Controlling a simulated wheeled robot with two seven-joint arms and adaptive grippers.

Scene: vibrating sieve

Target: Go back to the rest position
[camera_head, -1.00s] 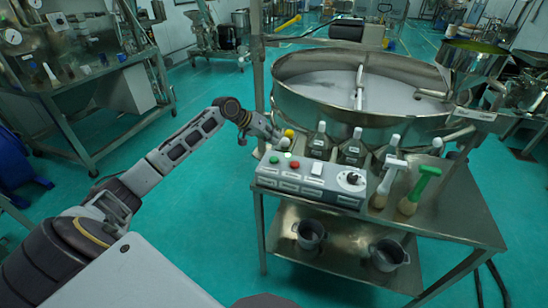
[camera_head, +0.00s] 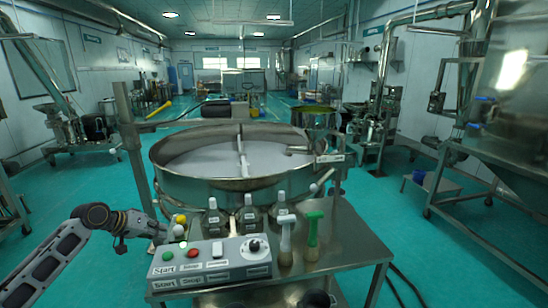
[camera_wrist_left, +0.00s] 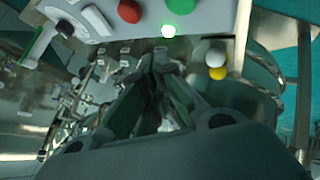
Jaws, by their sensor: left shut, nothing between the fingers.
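My left gripper (camera_head: 160,231) comes in from the left, just behind and left of the control box (camera_head: 210,280). Its fingers are shut and empty. In the left wrist view the shut fingers (camera_wrist_left: 165,65) point toward the box, near a lit green lamp (camera_wrist_left: 168,31). The box carries a green button (camera_head: 167,256), a red button (camera_head: 193,253) and a dark knob (camera_head: 254,245). I cannot tell from these views whether the fingers touch anything.
The round sieve (camera_head: 170,182) stands behind the box. Several bottles (camera_head: 249,216) and two brushes, one white-handled (camera_head: 287,228) and one green-handled (camera_head: 313,228), stand on the metal table (camera_head: 355,255). A yellow-topped post (camera_head: 180,219) is close to my left gripper. Open floor lies at the left.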

